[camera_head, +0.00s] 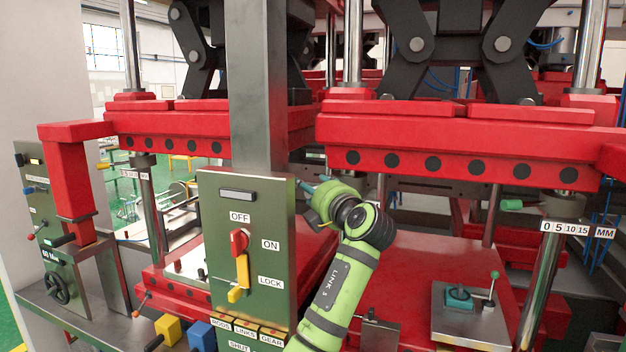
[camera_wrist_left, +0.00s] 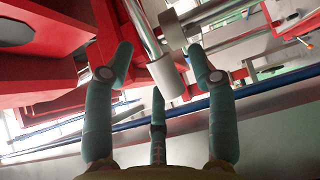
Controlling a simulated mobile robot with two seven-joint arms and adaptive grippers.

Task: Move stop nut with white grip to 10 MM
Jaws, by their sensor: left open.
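In the left wrist view, a pale white cylindrical grip (camera_wrist_left: 166,77) sticks out from a grey stop nut (camera_wrist_left: 172,31) on a shiny metal rod (camera_wrist_left: 141,24). My left gripper (camera_wrist_left: 160,52) is open, with its teal fingers on both sides of the white grip and a third finger below. I cannot tell whether any finger touches it. In the head view, my left gripper (camera_head: 314,184) reaches behind the control post, and the white grip is hidden there. No scale shows beside this nut. My right gripper is not in view.
A green control panel (camera_head: 238,260) with red and yellow switches stands close left of my arm. Red press beams (camera_head: 460,150) cross above. At right, another nut with a green grip (camera_head: 512,204) sits near a 0 5 10 15 MM scale (camera_head: 575,228). A small lever plate (camera_head: 470,322) lies below.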

